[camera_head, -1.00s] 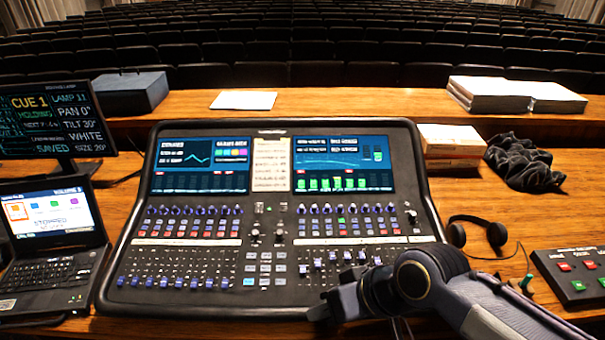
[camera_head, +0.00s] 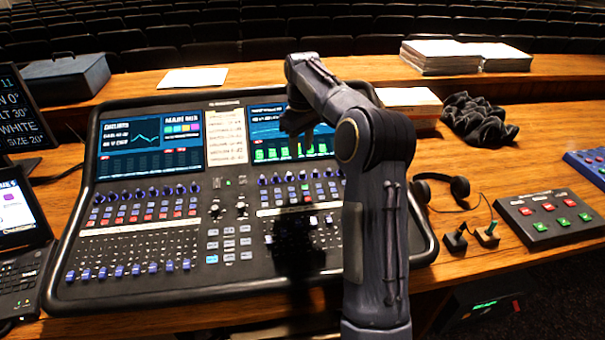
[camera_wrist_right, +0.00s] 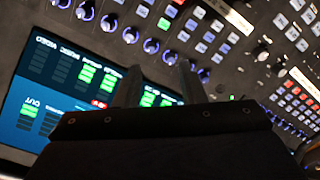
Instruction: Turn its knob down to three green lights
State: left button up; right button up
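The mixing desk (camera_head: 75,240) fills the middle of the head view. Its right screen (camera_head: 262,130) shows green level bars along the bottom, partly hidden by my right arm. A row of blue-ringed knobs (camera_head: 275,179) lies just below that screen; these knobs (camera_wrist_right: 130,35) also show in the right wrist view. My right gripper (camera_head: 297,138) hangs in front of the right screen, pointing down. In the right wrist view its two fingers (camera_wrist_right: 160,75) are apart, with the knob row just past their tips. I cannot tell whether they touch a knob. My left gripper is out of view.
Headphones (camera_head: 440,188) and a button box (camera_head: 548,217) lie right of the desk. A laptop (camera_head: 20,240) and a monitor (camera_head: 22,120) stand at the left edge. Dark cloth (camera_head: 475,120) and paper stacks (camera_head: 440,57) lie behind.

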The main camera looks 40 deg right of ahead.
aim_at(302, 173)
jog(key=shift+w+d+f, duration=0.3)
jog(key=shift+w+f, duration=0.05)
jog(key=shift+f, duration=0.15)
jog(key=shift+w+d+f, duration=0.3)
jog(key=shift+f, duration=0.5)
notch_tip(302, 173, down, 7)
jog(key=shift+d+f, duration=0.1)
grip_shut()
